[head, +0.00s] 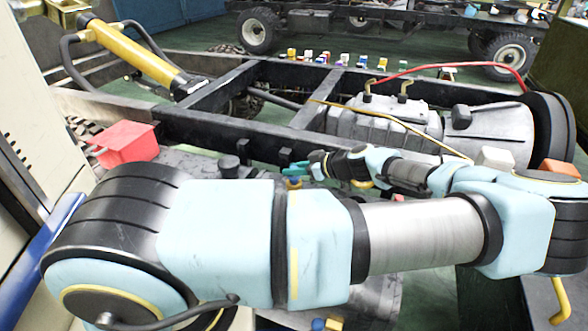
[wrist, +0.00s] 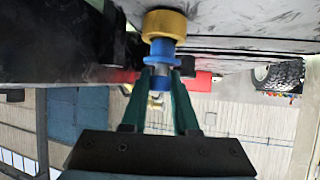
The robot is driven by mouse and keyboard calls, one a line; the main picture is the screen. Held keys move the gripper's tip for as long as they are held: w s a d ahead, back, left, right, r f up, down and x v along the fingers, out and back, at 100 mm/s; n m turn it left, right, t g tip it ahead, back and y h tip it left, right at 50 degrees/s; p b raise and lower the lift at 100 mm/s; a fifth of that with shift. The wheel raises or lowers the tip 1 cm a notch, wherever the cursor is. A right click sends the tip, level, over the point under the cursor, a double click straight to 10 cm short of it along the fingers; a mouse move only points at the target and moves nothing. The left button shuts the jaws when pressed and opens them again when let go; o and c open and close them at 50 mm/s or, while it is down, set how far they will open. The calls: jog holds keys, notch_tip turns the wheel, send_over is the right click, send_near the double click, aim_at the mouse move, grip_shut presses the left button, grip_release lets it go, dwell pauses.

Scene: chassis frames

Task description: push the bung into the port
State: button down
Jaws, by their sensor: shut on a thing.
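My gripper (wrist: 161,74) has two green fingers shut on a blue bung (wrist: 160,58) in the wrist view. The bung has a wider flange just past the fingertips and a narrower end beyond it. That end meets a yellow, brass-like round port (wrist: 165,23) at the top of the picture, in line with it. I cannot tell how far the end is inside. In the head view my gripper (head: 302,167) is small, beside the dark chassis rail, with a bit of blue and orange at its tips. My arm hides much of that area.
The black chassis frame (head: 215,132) runs across the head view, with a grey gearbox (head: 385,122) on it. A red bin (head: 125,143) stands at the left. A yellow cylinder (head: 135,55) lies at the back left. A dark surface lies close beside the port in the wrist view.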

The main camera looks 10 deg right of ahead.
jog(key=shift+f+b, duration=0.7)
jog(key=shift+f, duration=0.1)
jog(key=c, duration=0.6)
grip_release()
jog(key=shift+d, duration=0.1)
jog(key=b+v, duration=0.1)
jog(key=v, duration=0.9)
jog(key=shift+s+d+r+b, duration=0.15)
jog(key=shift+s+d+b, duration=0.05)
jog(key=shift+s+b, duration=0.1)
